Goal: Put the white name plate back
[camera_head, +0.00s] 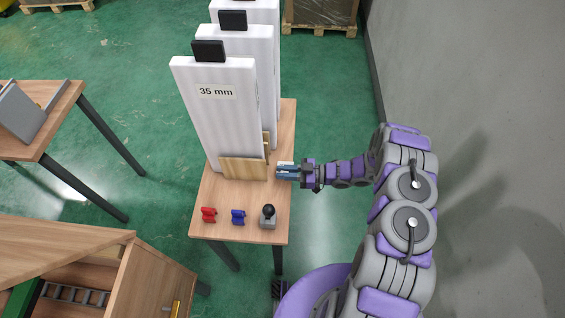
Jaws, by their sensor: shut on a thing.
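My gripper (286,171) is at the right edge of the small wooden table, beside the wooden holder of the front tall white panel. It is shut on a small whitish piece (286,163), which looks like the white name plate. The piece is small here and partly hidden by the fingers. I cannot tell whether it touches the table. The front white panel (215,120) stands upright, with a black top grip and a "35 mm" label (216,92). Its foot is in the wooden holder (243,169).
More white panels (247,45) stand in a row behind. A red clamp-like piece (209,215), a blue one (238,217) and a black-knobbed grey block (268,216) are on the table's front (225,192). An open wooden cabinet (150,270) is lower left. A grey wall (470,130) is right.

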